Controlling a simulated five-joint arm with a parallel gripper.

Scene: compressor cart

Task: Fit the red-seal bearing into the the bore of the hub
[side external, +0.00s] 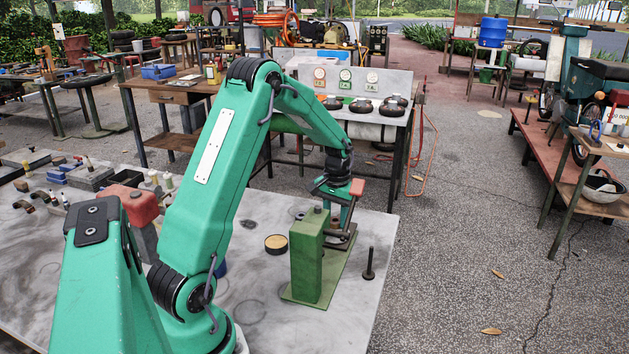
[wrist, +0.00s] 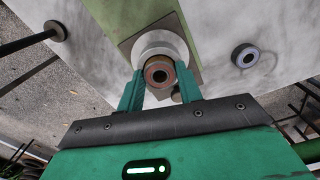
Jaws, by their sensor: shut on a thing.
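In the wrist view my gripper (wrist: 161,84) is shut on the red-seal bearing (wrist: 158,76), a small ring with a reddish face and dark centre, held between the two green fingers. The pale silver round hub (wrist: 160,42) lies just beyond the bearing, on a green plate (wrist: 187,20). The bearing overlaps the hub's near part in this view. I cannot tell whether it touches the hub or sits in the bore, which is hidden. In the side view my gripper (side external: 343,215) points down behind a green block (side external: 308,258), and the bearing and hub cannot be made out.
Another ring, dark-faced (wrist: 246,56), lies on the table to the right of the hub in the wrist view. Tools crowd the table's left.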

